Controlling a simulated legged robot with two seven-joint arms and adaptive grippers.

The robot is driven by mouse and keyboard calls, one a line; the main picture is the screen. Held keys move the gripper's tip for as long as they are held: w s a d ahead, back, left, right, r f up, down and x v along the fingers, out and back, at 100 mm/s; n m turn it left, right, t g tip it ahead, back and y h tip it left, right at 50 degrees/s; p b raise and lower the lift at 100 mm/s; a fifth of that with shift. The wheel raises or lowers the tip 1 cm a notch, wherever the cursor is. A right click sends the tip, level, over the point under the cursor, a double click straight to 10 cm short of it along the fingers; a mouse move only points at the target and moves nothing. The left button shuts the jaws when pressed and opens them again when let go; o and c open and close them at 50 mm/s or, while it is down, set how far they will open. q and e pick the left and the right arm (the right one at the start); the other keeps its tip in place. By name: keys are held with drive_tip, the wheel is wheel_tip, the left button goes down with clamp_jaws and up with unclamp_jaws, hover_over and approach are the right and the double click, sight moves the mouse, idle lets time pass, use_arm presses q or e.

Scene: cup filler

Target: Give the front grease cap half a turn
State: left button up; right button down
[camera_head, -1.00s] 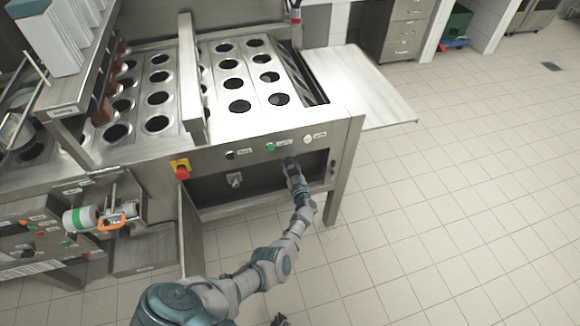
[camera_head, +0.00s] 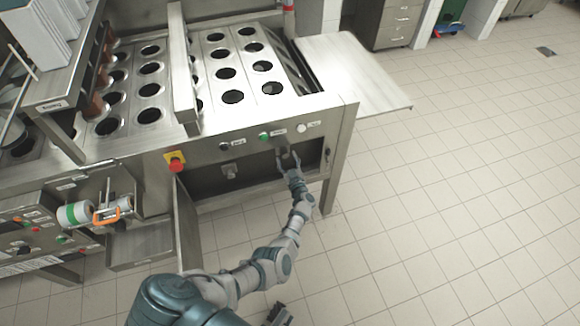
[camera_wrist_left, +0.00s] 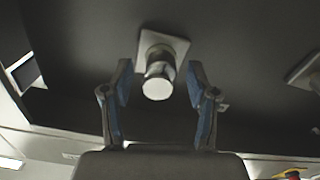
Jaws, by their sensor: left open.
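A pale round grease cap (camera_wrist_left: 158,82) on a square plate shows in the wrist view, on the dark wall inside the cabinet. My left gripper (camera_wrist_left: 160,80) is open, with one blue-padded finger on each side of this cap; gaps show between pads and cap. In the head view the left gripper (camera_head: 287,158) reaches into the cabinet opening and hides this cap. A second cap (camera_head: 230,171) sits further left in the opening; its plate also shows at the right of the wrist view (camera_wrist_left: 308,70). A dark part at the bottom edge looks like my right gripper (camera_head: 278,315).
A panel with a red stop knob (camera_head: 175,162) and several buttons (camera_head: 264,136) runs above the opening. An open door (camera_head: 187,230) stands left of my arm. A cabinet leg (camera_head: 332,190) stands to the right.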

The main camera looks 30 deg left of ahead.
use_arm(q)
drive_tip(key=v, duration=0.5)
drive_tip(key=shift+s+d, duration=0.15)
drive_tip(key=shift+d, duration=0.25)
drive_tip(key=shift+f, duration=0.1)
